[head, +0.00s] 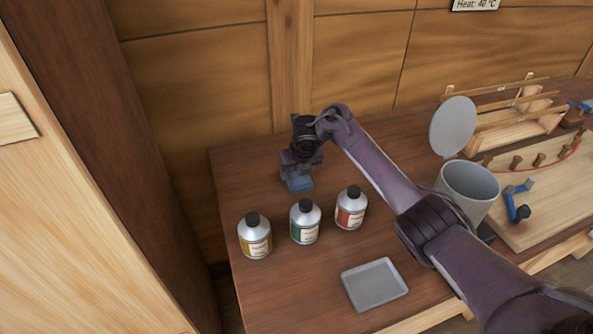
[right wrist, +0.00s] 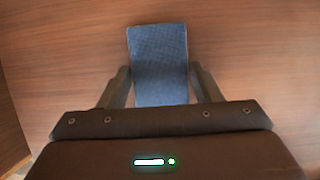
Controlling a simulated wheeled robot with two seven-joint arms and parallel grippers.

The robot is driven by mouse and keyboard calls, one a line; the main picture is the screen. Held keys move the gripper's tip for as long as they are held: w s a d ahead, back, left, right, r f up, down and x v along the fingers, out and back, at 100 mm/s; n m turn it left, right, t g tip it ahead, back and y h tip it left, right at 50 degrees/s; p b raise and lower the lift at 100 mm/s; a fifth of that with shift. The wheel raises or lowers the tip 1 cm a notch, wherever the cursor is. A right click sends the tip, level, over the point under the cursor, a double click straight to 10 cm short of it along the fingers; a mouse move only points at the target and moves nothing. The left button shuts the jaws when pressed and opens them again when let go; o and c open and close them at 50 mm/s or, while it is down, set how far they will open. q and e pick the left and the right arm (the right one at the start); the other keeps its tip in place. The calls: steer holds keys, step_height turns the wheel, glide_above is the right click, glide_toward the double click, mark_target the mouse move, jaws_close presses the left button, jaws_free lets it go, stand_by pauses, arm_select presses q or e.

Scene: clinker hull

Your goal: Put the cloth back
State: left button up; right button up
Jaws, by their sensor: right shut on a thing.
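The blue cloth (right wrist: 158,55) is a folded rectangle between the fingers of my right gripper (right wrist: 159,88) in the right wrist view. In the head view the cloth (head: 299,184) shows below the right gripper (head: 297,172), at the back left of the wooden table behind the bottles. The right gripper is shut on the cloth and points down. I cannot tell whether the cloth touches the table top. A shallow grey tray (head: 374,284) lies empty near the table's front edge. My left gripper is not in view.
Three labelled bottles, yellow (head: 255,238), green (head: 305,224) and red (head: 350,210), stand in front of the gripper. A grey canister (head: 467,190) with a raised round lid (head: 453,127) stands right of my arm. A board with pegs (head: 540,185) and a wooden hull frame (head: 515,118) are farther right.

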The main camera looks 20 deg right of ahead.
mark_target(300, 179)
steer(key=o, duration=0.9)
steer(key=shift+o, duration=0.2)
steer(key=p+v, duration=0.1)
steer(key=v, duration=0.6)
steer(key=shift+r, duration=0.3)
steer(key=shift+p+v, duration=2.2)
steer(key=shift+p, duration=0.3)
steer(key=shift+s, duration=0.15)
